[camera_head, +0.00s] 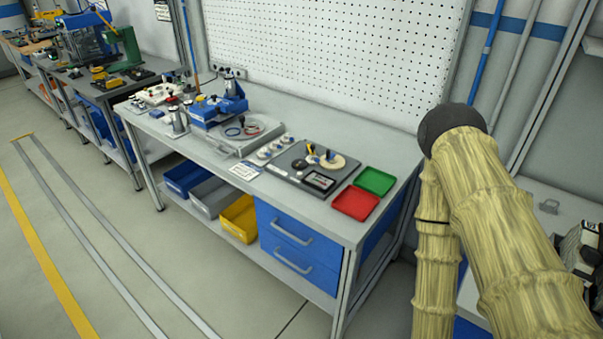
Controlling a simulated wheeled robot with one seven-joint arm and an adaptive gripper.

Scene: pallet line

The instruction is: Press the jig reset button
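The workbench (300,205) carries several fixtures. A blue jig-like fixture (216,110) stands on it left of the middle. A white panel with small red and dark parts (158,95) lies at the bench's left end. A dark grey plate with round parts and a small display (310,166) lies right of the middle. I cannot tell which small part is the jig reset button. My arm in its tan cover fills the right side, apart from the bench fixtures in the picture. My gripper is not in view.
A red tray (355,203) and a green tray (376,181) lie at the bench's right end. Blue drawers (297,248) and a yellow bin (239,218) are below. A pegboard (330,60) stands behind. The floor (120,210) in front is clear.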

